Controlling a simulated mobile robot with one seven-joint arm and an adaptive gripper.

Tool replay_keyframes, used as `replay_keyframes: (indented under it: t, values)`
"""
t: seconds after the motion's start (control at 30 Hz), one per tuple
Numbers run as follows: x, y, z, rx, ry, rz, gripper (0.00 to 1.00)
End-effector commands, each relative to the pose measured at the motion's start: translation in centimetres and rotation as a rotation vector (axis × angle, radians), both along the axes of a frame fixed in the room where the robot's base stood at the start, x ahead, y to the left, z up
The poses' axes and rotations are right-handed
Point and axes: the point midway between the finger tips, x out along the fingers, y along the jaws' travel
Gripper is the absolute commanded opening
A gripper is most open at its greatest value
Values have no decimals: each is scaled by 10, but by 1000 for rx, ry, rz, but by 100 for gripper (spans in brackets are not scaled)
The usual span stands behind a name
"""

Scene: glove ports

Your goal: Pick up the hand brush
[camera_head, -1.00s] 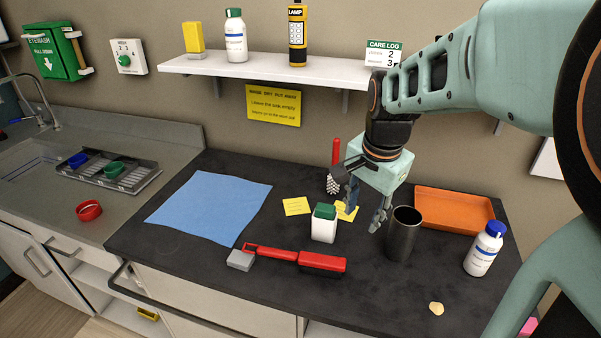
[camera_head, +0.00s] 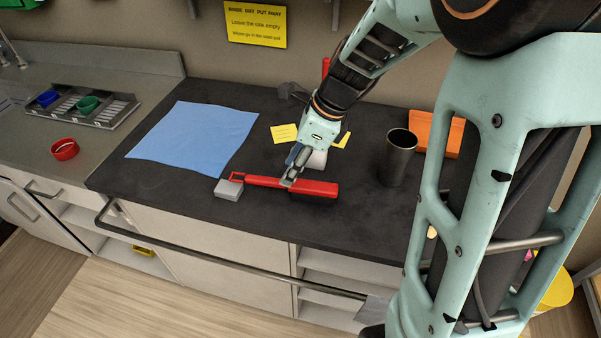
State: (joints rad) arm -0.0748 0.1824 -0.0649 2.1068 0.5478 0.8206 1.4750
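The hand brush (camera_head: 319,188) lies on the dark worktop near its front edge. It is red, with dark bristles under its right end and a handle with a loop pointing left. My gripper (camera_head: 289,178) points down at the middle of the brush, where the handle meets the head. Its fingertips overlap the handle in the picture. I cannot tell whether they touch it or how far apart they are. The brush appears to rest on the worktop.
A grey block (camera_head: 228,189) sits by the handle's loop. A white container (camera_head: 318,159) is partly hidden behind my gripper. A dark cup (camera_head: 397,160) and an orange tray (camera_head: 421,128) stand to the right. A blue cloth (camera_head: 195,138) lies left.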

Motion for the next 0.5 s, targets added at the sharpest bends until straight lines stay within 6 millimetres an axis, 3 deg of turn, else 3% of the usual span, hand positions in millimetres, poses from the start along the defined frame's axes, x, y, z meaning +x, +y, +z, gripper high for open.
replay_keyframes:
  t: [0.5]
  values:
    - [4, 21, -53, -2, 0, 1, 36]
